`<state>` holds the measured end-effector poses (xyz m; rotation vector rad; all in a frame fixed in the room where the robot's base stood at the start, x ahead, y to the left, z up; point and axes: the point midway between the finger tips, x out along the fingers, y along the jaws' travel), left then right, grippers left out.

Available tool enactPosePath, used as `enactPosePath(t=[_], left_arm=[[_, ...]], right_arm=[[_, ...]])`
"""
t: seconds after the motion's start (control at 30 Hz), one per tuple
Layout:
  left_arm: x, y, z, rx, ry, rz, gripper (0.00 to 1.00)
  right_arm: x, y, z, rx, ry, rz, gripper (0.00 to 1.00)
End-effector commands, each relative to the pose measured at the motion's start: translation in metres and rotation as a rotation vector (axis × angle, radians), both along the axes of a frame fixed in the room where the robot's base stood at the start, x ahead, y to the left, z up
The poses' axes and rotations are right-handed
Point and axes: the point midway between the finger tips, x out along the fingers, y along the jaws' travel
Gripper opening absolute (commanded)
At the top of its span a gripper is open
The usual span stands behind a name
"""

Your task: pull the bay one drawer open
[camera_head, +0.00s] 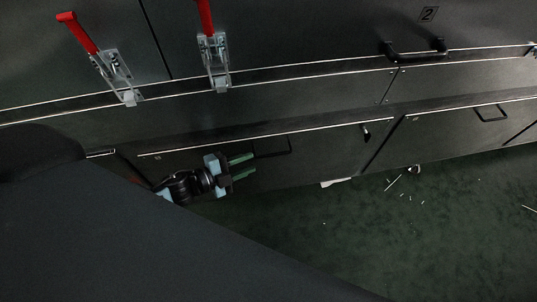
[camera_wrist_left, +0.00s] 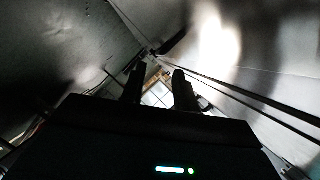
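The drawer on the left (camera_head: 325,152), which I take as bay one's, is a dark front low in the cabinet. It looks level with the drawer front to its right. Its handle (camera_head: 273,148) is a thin black bar. My left gripper (camera_head: 254,163) has two green fingers spread apart with nothing seen between them. Its upper fingertip is close to the handle's left end; I cannot tell whether they touch. My right gripper is not in view.
Two red-handled clamps (camera_head: 108,66) (camera_head: 213,50) are fixed above. A panel marked 2 has a black handle (camera_head: 415,49). Another drawer handle (camera_head: 492,113) is at the right. The dark green floor (camera_head: 400,240) has white scraps; its middle is mostly clear.

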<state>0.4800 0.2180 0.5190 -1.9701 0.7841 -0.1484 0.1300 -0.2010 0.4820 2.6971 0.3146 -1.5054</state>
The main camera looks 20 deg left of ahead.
Motion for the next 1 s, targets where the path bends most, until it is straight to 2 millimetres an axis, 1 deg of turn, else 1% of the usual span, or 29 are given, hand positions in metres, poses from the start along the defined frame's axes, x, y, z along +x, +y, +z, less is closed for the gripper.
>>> enactPosePath(t=[0.3,0.43,0.6,0.87,1.0], left_arm=[[0.037,-0.028,-0.010,-0.003,-0.001,0.001,0.30],[0.048,-0.036,-0.014,-0.003,0.001,0.001,0.30],[0.055,-0.041,-0.016,-0.001,0.002,0.002,0.30],[0.055,-0.041,-0.015,-0.001,0.001,0.001,0.30],[0.055,-0.041,-0.015,-0.002,0.002,0.001,0.12]], right_arm=[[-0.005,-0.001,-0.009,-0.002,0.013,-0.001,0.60],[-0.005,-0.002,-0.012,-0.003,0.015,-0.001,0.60],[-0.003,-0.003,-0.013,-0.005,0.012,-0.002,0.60],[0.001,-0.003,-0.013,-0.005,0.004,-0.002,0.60],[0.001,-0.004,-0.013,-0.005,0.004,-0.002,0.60]])
